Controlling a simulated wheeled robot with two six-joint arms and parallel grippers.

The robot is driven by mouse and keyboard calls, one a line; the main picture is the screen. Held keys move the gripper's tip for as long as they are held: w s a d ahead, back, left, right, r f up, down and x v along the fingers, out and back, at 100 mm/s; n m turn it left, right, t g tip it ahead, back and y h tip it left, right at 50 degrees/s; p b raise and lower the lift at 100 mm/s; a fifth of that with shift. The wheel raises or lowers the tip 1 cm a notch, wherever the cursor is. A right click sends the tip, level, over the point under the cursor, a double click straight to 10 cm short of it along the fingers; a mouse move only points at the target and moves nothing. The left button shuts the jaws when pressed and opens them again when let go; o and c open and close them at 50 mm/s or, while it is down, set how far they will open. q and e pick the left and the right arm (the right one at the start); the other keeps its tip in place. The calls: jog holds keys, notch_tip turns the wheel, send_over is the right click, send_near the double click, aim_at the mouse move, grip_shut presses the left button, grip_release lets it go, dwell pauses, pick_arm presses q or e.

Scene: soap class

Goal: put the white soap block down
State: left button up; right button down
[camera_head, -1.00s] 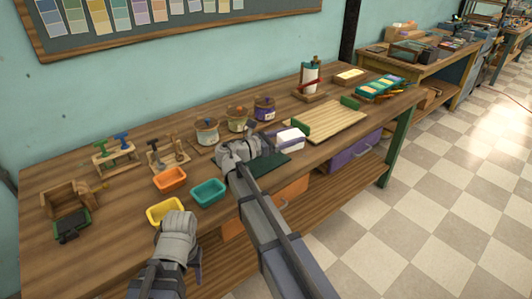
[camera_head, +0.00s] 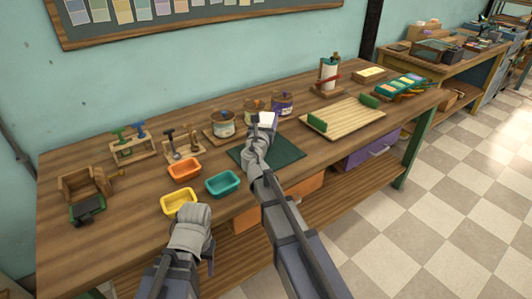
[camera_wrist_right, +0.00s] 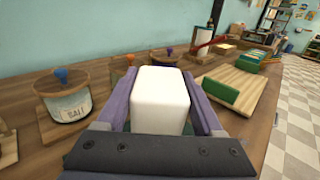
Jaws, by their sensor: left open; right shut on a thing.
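The white soap block (camera_wrist_right: 161,98) is between the two purple fingers of my right gripper (camera_wrist_right: 163,118) in the right wrist view. My right gripper is shut on it. In the head view the white soap block (camera_head: 267,118) shows at the tip of my right arm, over the back part of the dark green mat (camera_head: 287,152). I cannot tell whether the block touches anything below it. My left gripper (camera_head: 190,222) is near the table's front edge, by the yellow tray (camera_head: 179,202); its fingers are mostly hidden in the head view.
Lidded pots stand just behind the block, one (camera_head: 221,125) at left. An orange tray (camera_head: 184,169) and a teal tray (camera_head: 222,183) lie left of the mat. A slatted wooden board (camera_head: 345,117) with green end blocks lies right. The mat's right part is clear.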

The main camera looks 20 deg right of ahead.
jog(key=shift+f+b, duration=5.1)
jog(key=shift+r, duration=0.15)
jog(key=shift+c, duration=2.4)
grip_release()
jog(key=shift+f, duration=0.25)
jog(key=o, duration=0.5)
jog(key=shift+r, duration=0.1)
jog(key=shift+c, duration=0.2)
